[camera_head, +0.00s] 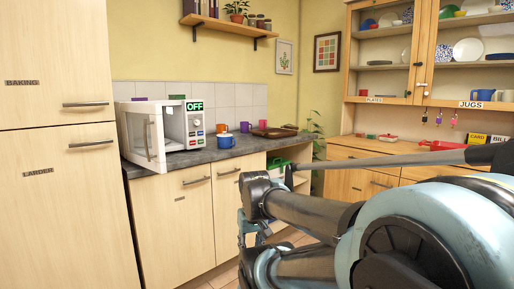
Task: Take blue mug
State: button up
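A blue mug (226,140) stands on the dark worktop to the right of the microwave, at the front edge. A further blue cup-like thing (477,95) sits on the dresser shelf. My arm fills the lower right of the view, in front of the cupboards and well apart from the worktop mugs.
A white microwave (186,124) reads OFF, its door (146,140) swung open. An orange mug (222,128) and a brown tray (274,132) share the worktop (205,155). Tall cupboards (50,90) border the left. A red tray (443,145) lies on the dresser.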

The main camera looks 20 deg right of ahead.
aim_at(223, 142)
jog(key=z, duration=0.55)
jog(key=k, duration=0.75)
jog(key=z, duration=0.7)
jog(key=i, duration=0.55)
jog(key=u, duration=0.45)
jog(key=i, duration=1.5)
jog(key=u, duration=0.55)
